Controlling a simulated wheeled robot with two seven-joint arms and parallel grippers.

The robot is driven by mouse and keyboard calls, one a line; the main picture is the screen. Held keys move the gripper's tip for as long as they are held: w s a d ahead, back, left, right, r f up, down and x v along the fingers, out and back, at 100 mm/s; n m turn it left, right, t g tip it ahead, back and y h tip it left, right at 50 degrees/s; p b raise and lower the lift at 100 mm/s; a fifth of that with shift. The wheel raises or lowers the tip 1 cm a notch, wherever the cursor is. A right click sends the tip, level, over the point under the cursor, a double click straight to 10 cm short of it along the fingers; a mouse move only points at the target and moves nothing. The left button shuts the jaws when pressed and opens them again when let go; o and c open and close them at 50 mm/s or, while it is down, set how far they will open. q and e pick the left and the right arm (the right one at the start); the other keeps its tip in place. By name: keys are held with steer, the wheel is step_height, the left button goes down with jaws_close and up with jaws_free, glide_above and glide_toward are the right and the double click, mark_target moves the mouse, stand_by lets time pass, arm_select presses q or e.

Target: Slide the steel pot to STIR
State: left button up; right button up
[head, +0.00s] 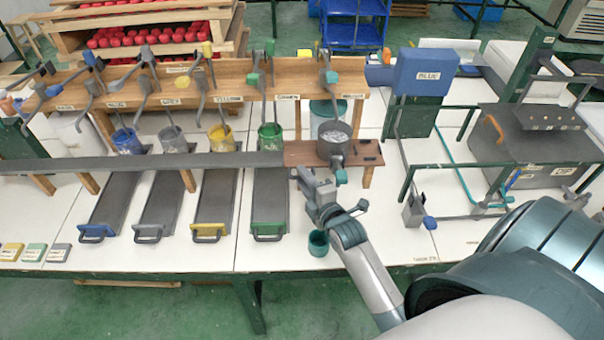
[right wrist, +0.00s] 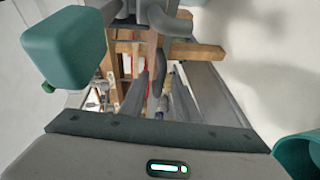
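The steel pot (head: 334,137) stands upright on a brown board (head: 303,152) at the right end of the row of paint pots, with pale contents inside. A teal block (head: 341,177) shows just in front of it, and a large teal block (right wrist: 65,48) fills the upper left of the right wrist view. My right gripper (head: 308,180) is low and in front of the pot, apart from it. I cannot read a STIR label. My left gripper is out of view.
Blue, grey, yellow and green pots stand left, behind a long dark bar (head: 130,163). Sloping dark trays (head: 214,195) lie in front. A teal cup (head: 318,243) stands below my right gripper. A blue box (head: 424,72) and green frame are at right.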

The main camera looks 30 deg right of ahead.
steer(key=shift+w+d+f, duration=0.1)
steer(key=shift+w+f, duration=0.05)
steer(key=shift+w, duration=0.55)
jaws_close()
steer(key=shift+f, duration=0.1)
